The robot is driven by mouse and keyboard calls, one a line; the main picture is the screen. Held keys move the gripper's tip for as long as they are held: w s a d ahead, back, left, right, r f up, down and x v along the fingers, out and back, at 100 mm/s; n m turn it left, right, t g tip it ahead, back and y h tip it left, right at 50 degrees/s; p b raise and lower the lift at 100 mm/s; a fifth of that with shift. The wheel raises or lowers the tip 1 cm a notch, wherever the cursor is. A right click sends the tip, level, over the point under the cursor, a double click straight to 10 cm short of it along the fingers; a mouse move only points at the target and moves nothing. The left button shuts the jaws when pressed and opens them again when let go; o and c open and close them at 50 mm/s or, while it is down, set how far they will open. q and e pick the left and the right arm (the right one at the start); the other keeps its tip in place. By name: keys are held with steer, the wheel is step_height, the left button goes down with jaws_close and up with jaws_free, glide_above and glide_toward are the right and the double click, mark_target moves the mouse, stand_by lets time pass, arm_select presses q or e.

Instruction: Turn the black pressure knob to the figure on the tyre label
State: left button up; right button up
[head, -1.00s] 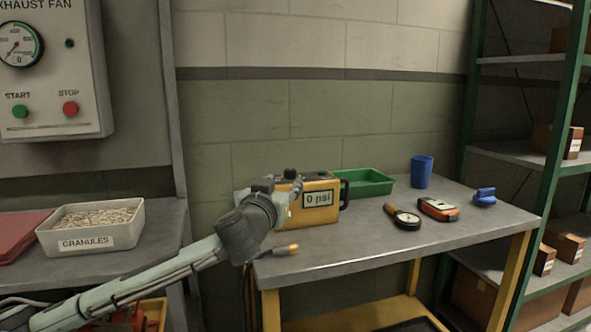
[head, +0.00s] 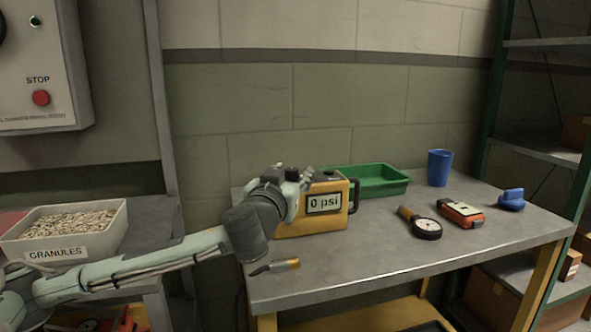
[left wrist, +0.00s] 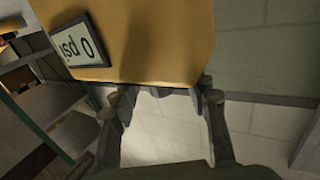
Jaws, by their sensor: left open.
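A yellow inflator box (head: 326,222) with a black handle stands at the left end of the workbench. Its display (head: 324,203) reads "0 psi". A black knob (head: 292,173) shows at its top, partly hidden by my gripper. My left gripper (head: 306,178) is open at the upper left of the box. In the left wrist view, its spread fingers (left wrist: 165,92) are at the edge of the yellow box (left wrist: 160,40), with nothing between them. The knob cannot be made out there. I see no tyre label. My right gripper is not in view.
On the grey bench (head: 370,258) are a green tray (head: 405,184), a blue cup (head: 439,168), a round gauge (head: 426,228), an orange device (head: 460,214), a blue object (head: 512,199) and an orange-tipped tool (head: 290,264). A granules tub (head: 60,245) stands left. The front middle is clear.

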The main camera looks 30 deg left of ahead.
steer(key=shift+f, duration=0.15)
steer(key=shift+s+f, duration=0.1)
arm_select(q)
jaws_close()
steer(key=m+h+b, duration=0.2)
steer(key=h+b, duration=0.2)
steer(key=shift+a+f+m+t, duration=0.1)
steer(key=shift+f+m+t, duration=0.15)
steer(key=shift+m+t, duration=0.15)
steer(key=shift+r+m+h, duration=0.15)
steer(key=shift+m+h, duration=0.15)
steer(key=shift+h, duration=0.3)
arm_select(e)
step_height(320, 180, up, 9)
arm_select(q)
steer(key=m+h+p, duration=0.1)
steer(key=h+p, duration=0.1)
steer(key=m+h+p, duration=0.1)
steer(key=h+p, duration=0.1)
steer(key=shift+r+m, duration=0.3)
steer(key=shift+f+m+h+p, duration=0.15)
steer(key=shift+m+h+p, duration=0.55)
steer(key=shift+h, duration=0.3)
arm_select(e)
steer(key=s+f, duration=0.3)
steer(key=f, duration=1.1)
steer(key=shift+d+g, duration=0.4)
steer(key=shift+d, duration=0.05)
